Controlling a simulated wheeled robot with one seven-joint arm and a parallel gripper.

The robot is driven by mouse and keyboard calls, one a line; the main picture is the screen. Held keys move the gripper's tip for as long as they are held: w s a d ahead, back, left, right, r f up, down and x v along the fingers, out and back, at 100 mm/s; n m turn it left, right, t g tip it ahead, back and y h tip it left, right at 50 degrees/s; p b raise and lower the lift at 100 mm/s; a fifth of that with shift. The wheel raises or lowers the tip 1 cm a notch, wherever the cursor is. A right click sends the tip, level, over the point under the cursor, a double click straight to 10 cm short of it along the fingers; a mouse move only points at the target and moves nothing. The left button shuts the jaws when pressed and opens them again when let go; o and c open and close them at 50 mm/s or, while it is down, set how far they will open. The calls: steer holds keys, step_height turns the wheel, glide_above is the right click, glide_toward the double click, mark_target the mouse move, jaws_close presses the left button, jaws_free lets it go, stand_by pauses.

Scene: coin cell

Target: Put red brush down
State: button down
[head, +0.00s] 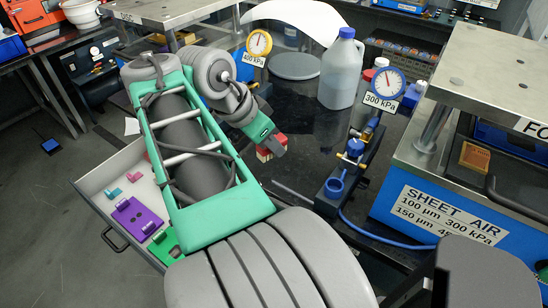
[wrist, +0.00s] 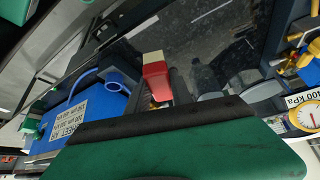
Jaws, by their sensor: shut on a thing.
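The red brush (head: 266,152) is at the end of my gripper (head: 275,142), above the dark bench top (head: 300,180). In the wrist view the brush (wrist: 155,76) shows a red body with a cream block at its far end. My gripper (wrist: 160,101) is shut on it. The green hand covers the lower part of the wrist view and hides much of the fingers. I cannot tell whether the brush touches the bench.
An open drawer (head: 96,184) holds a purple piece (head: 137,217) and small coloured pieces. A blue pump-like fixture (head: 335,187), a white jug (head: 340,75) and gauges (head: 387,83) (head: 259,43) stand around. The blue sheet-air press (head: 440,215) is at right. Dark bench between is mostly clear.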

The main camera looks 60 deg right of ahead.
steer(key=shift+s+m, duration=0.4)
steer(key=shift+s, duration=0.1)
steer(key=w+d+f, duration=0.2)
steer(key=d+f, duration=0.1)
steer(key=d, duration=0.1)
steer(key=w+d+f, duration=0.2)
steer(key=d+f, duration=0.1)
steer(key=d, duration=0.1)
steer(key=w+d+f, duration=0.2)
steer(key=d+f, duration=0.1)
steer(key=d, duration=0.1)
steer(key=shift+f+b, duration=0.3)
steer(key=shift+f, duration=0.05)
step_height(320, 180, down, 3)
steer(key=shift+w+d+r, duration=0.1)
steer(key=shift+d, duration=0.05)
steer(key=shift+f, duration=0.35)
steer(key=c, duration=1.1)
jaws_free()
steer(key=shift+r, duration=0.15)
